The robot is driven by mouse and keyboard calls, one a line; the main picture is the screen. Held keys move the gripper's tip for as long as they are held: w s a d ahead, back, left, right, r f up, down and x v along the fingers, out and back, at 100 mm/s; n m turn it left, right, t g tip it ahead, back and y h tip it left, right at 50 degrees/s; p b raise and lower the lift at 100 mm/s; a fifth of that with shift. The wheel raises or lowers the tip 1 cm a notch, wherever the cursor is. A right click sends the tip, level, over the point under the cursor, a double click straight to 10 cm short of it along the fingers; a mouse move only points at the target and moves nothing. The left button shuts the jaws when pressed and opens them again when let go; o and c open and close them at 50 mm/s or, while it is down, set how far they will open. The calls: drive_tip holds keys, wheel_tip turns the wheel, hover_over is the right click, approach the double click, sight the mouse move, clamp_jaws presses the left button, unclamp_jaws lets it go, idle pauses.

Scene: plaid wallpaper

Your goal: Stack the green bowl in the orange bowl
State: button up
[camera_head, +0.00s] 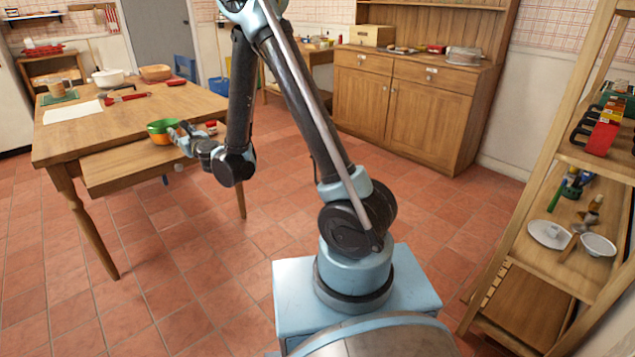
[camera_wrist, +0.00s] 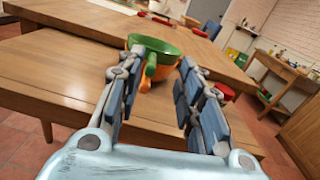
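A green bowl (camera_head: 161,126) sits on top of the orange bowl (camera_head: 160,139), on the pull-out board at the table's front. In the wrist view the green bowl (camera_wrist: 157,43) shows its open inside, and the orange bowl (camera_wrist: 168,73) shows below it, partly covered. The green bowl appears nested in the orange one; how deep it sits is hidden. My gripper (camera_head: 184,139) is just right of the bowls. In the wrist view my gripper (camera_wrist: 157,85) is open, fingers wide apart and empty, with the bowls just beyond the fingertips.
The wooden table (camera_head: 180,103) carries a white pot (camera_head: 108,78), a brown bowl (camera_head: 156,72) and a red-handled utensil (camera_head: 127,97) farther back. A small red item (camera_head: 211,127) is right of the bowls. The pull-out board (camera_head: 120,168) is clear on its left.

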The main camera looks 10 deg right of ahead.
drive_tip(key=s+d+r+n+g+y, duration=0.2)
drive_tip(key=d+r+n, duration=0.4)
drive_tip(key=r+n, duration=0.25)
drive_tip(key=s+d+n+g+h, duration=0.1)
drive_tip(key=s+d+n+g, duration=0.3)
drive_tip(key=d+n, duration=0.45)
drive_tip(key=s+d+f+n+g+h, duration=0.2)
drive_tip(key=s+d+f+n+h, duration=0.1)
drive_tip(key=s+d, duration=0.7)
drive_tip(key=s+d+f+n+g+h, duration=0.2)
drive_tip(key=s+d+f+n+h, duration=0.2)
drive_tip(key=s+d, duration=0.6)
drive_tip(key=s+d+f+n+g+h, duration=0.2)
drive_tip(key=s+d+f, duration=0.5)
drive_tip(key=s+d, duration=0.4)
drive_tip(key=shift+d+n+g+h, duration=0.4)
drive_tip(key=shift+d+n+h, duration=0.5)
drive_tip(key=shift+d+n, duration=0.3)
drive_tip(key=shift+w+f, duration=0.1)
drive_tip(key=shift+w, duration=0.05)
